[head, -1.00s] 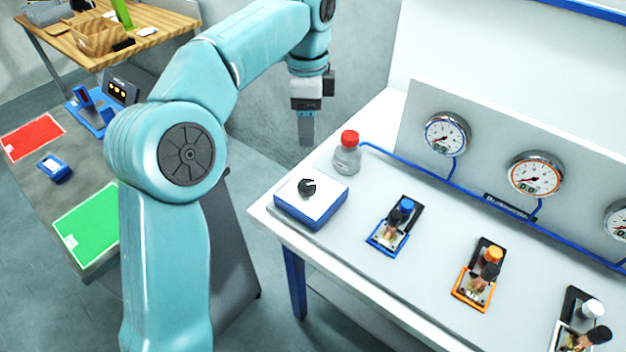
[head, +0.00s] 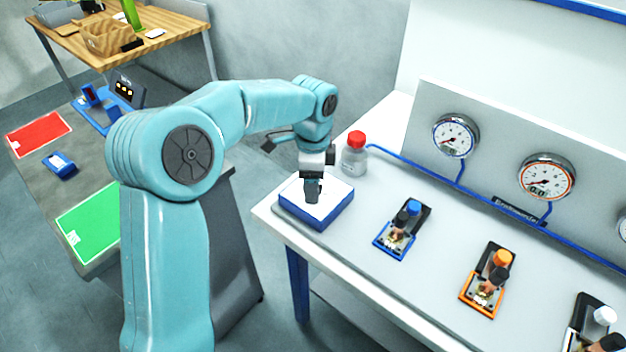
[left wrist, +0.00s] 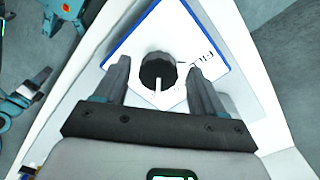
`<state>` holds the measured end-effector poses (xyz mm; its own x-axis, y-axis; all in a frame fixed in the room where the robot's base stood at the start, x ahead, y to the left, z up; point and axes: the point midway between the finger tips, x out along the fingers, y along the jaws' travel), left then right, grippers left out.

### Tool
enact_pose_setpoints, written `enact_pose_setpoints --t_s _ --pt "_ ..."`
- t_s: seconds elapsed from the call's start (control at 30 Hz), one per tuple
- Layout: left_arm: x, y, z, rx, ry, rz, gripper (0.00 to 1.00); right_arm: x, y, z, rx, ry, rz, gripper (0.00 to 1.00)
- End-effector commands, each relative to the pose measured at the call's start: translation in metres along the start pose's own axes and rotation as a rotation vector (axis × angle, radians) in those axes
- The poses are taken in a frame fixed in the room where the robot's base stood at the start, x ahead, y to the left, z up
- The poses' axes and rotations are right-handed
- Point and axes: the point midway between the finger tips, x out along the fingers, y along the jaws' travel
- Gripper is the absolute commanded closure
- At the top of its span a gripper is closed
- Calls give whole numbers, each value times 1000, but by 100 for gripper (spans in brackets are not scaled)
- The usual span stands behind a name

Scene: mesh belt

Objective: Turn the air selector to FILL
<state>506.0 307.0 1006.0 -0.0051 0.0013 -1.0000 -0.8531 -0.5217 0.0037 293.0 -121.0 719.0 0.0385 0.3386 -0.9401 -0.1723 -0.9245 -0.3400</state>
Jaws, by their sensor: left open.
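The air selector is a white-topped box with blue sides (head: 322,213) at the near left corner of the bench. My left gripper (head: 312,197) points down over it and hides its knob in the head view. In the left wrist view the black round knob (left wrist: 158,72) lies between the two open fingers of my left gripper (left wrist: 160,68), with a gap visible on each side. The knob's white pointer line points toward the gripper's base in that view. The FILL label (left wrist: 201,57) is printed right of the knob, partly beside the right finger. My right gripper is not in view.
A red-capped bottle (head: 355,155) stands just behind the box. Blue (head: 402,228) and orange (head: 487,280) valve units sit to the right. Gauges (head: 455,135) line the back panel with a blue pipe below. Bare bench lies between the units.

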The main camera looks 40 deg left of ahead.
Motion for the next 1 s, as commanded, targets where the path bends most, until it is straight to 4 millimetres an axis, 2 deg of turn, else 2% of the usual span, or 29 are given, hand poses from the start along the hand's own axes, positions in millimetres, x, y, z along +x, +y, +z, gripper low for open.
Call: enact_pose_setpoints --t_s 0.23,0.27,0.4,0.43,0.77,1.0 --pt "1 -1 0 -1 0 -1 30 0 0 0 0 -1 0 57" --pt "1 -1 0 -1 0 -1 37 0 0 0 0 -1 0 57" --pt "1 -1 0 -1 1 -1 82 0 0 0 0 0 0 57" --pt "1 -1 0 -1 1 -1 86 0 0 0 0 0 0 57" --pt "0 -1 0 -7 0 -2 86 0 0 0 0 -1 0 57" --pt "0 -1 0 -84 0 -2 86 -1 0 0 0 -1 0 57"
